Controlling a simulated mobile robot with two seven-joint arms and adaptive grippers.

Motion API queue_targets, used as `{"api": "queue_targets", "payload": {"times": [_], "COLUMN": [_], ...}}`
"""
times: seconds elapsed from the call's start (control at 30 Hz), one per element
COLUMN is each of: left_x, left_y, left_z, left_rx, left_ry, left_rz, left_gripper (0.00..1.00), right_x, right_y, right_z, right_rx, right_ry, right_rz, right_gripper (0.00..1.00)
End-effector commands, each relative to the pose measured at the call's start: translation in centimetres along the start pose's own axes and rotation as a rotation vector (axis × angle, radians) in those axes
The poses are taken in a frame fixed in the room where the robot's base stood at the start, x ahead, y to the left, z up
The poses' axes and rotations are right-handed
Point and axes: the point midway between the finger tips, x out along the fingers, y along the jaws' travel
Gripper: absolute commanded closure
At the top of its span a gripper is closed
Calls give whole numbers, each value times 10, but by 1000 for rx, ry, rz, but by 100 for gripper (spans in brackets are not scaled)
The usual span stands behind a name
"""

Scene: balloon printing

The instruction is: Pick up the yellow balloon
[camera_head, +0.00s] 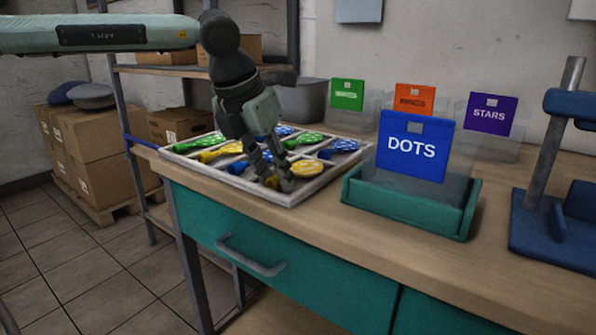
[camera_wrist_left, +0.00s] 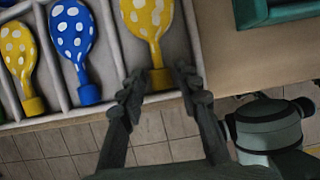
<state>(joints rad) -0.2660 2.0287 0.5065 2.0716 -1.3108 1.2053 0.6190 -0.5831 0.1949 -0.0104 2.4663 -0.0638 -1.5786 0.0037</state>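A yellow balloon with white dots (camera_head: 307,168) lies in the front right compartment of the grey divided tray (camera_head: 318,184). In the left wrist view this yellow balloon (camera_wrist_left: 148,18) points its neck toward me. My left gripper (camera_head: 274,182) reaches down over the tray's front edge. In the wrist view the fingers of my left gripper (camera_wrist_left: 157,82) are apart, one on each side of the balloon's neck, with visible gaps. Other yellow balloons (camera_head: 222,152) lie further left in the tray. My right gripper is in neither view.
Blue balloons (camera_head: 340,148) and green balloons (camera_head: 305,140) share the tray. A teal holder (camera_head: 410,208) with a blue DOTS card (camera_head: 414,148) stands close on the right. A blue stand (camera_head: 552,225) is further right. The table front between them is clear.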

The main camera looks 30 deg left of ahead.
Motion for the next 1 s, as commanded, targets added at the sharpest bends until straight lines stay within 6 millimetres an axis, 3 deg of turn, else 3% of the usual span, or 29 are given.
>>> {"api": "queue_targets", "payload": {"times": [0.13, 0.57, 0.83, 1.0], "left_x": [0, -5, -43, -74], "left_y": [0, 0, 1, 28], "left_z": [0, 2, 18, -2], "left_rx": [0, 0, -1, -3], "left_ry": [0, -1, -4, -9], "left_rz": [0, 1, 2, -3], "left_gripper": [88, 89, 89, 89], "right_x": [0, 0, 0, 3], "right_y": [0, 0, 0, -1], "right_z": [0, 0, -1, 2], "right_rx": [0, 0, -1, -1], "right_ry": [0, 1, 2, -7], "right_rz": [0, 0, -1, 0], "right_gripper": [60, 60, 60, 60]}}
